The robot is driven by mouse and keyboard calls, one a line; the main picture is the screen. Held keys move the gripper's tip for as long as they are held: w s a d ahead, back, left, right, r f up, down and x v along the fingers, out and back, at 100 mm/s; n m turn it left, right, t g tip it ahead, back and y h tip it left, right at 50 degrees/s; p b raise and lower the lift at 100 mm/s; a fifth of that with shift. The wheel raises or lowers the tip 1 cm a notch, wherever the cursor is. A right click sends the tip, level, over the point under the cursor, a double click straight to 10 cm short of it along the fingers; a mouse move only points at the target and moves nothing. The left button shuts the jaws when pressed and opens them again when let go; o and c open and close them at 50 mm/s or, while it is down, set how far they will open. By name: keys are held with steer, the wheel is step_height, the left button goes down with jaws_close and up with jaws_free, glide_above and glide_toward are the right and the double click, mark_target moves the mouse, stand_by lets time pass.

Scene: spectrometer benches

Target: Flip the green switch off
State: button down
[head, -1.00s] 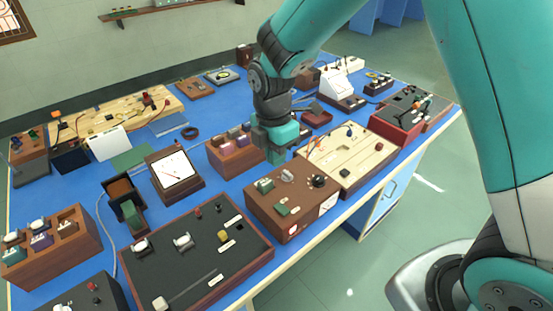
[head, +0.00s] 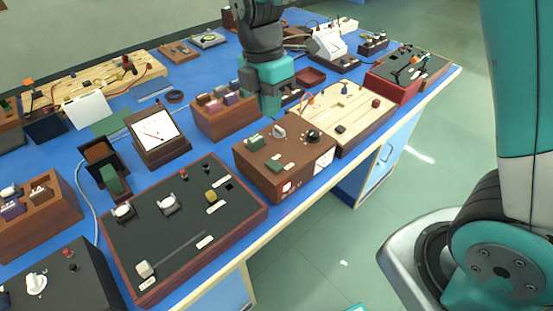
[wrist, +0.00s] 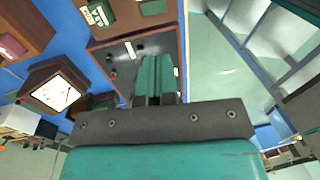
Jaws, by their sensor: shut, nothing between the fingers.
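The brown control box (head: 262,180) stands near the front edge of the bench in the head view. A raised green piece (head: 255,142), which looks like the green switch, sits at the back left of its top. A flatter green piece (head: 275,166) lies nearer the front. Which way the switch is set is too small to tell. My gripper (head: 271,113) is shut and empty, pointing down just above and behind the box's back edge, apart from the switch. In the wrist view its green fingers (wrist: 156,75) are together.
A silver knob (head: 279,131) and a black knob (head: 312,136) stand on the same box. A slotted wooden rack (head: 226,122) is behind it, a dark panel (head: 180,225) left, a pale wooden board (head: 350,115) right. A meter (head: 157,135) stands further left.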

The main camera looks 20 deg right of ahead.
mark_target(278, 167)
steer(key=f, duration=0.4)
steer(key=s+f+p, duration=0.1)
steer(key=f, duration=0.4)
steer(key=s+f+p, duration=0.1)
steer(key=f, duration=0.4)
steer(key=shift+d, duration=0.35)
